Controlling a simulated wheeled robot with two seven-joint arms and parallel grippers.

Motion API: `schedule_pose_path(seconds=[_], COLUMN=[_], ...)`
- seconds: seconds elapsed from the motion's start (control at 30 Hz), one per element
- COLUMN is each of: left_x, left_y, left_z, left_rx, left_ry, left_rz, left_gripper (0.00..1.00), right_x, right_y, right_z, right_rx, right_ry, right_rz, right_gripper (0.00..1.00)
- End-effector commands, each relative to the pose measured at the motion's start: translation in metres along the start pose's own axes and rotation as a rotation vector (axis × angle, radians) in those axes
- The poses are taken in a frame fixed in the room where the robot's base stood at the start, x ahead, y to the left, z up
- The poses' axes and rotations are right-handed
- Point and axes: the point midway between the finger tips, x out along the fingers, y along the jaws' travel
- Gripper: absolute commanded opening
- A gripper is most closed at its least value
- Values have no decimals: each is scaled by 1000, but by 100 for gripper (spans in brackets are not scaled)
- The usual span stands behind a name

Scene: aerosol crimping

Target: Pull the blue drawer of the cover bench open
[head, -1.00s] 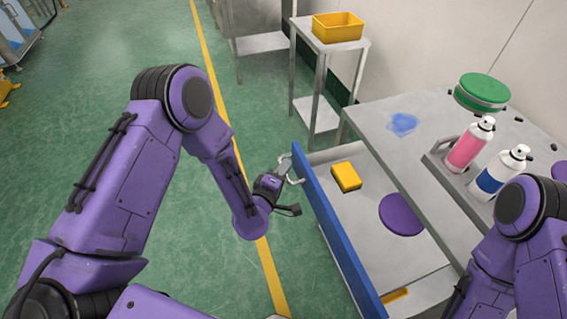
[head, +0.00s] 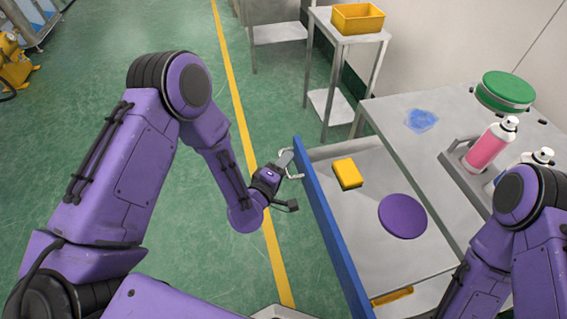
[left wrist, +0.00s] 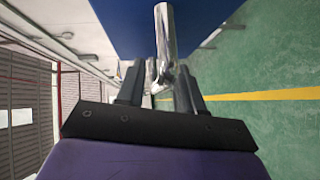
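The drawer's blue front (head: 328,222) stands well out from the grey cover bench (head: 405,150), and the drawer is open. Inside lie a yellow block (head: 347,173) and a purple disc (head: 402,216). My left gripper (head: 287,164) is at the handle on the outer face of the blue front. In the left wrist view the blue front (left wrist: 120,25) fills the top, and the shiny handle (left wrist: 164,40) runs down between the fingers of my left gripper (left wrist: 160,84), which look shut on it. My right arm shows at the lower right; its gripper is out of view.
On the bench stand a pink can (head: 490,146), a second can partly hidden by my right arm, a green round item (head: 505,90) and a blue patch (head: 421,120). A stand with a yellow bin (head: 357,18) is behind. Green floor left of the drawer is clear.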

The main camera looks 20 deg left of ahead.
Motion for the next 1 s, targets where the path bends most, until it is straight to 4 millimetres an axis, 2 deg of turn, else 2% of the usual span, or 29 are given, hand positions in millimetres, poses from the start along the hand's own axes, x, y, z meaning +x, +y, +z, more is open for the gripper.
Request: schedule_pose_path(seconds=[0.13,0.23,0.5,0.63,0.77,1.0], left_x=[-1,-10,-72,-94,-104,-105], left_y=[0,-1,-4,-3,-1,0], left_z=[0,0,1,1,0,0], left_rx=[0,0,1,1,1,0], left_ry=[1,0,-2,-2,0,1], left_rz=[1,1,-2,0,-1,0], left_gripper=[36,36,36,36,36,36], right_x=[0,3,18,24,25,24], right_y=[0,0,-2,-2,-2,-2], right_z=[0,1,8,10,10,10], right_rx=[0,0,0,0,0,0], right_ry=[0,0,0,0,0,0], right_rz=[0,0,0,0,0,0], right_gripper=[43,43,43,43,43,43])
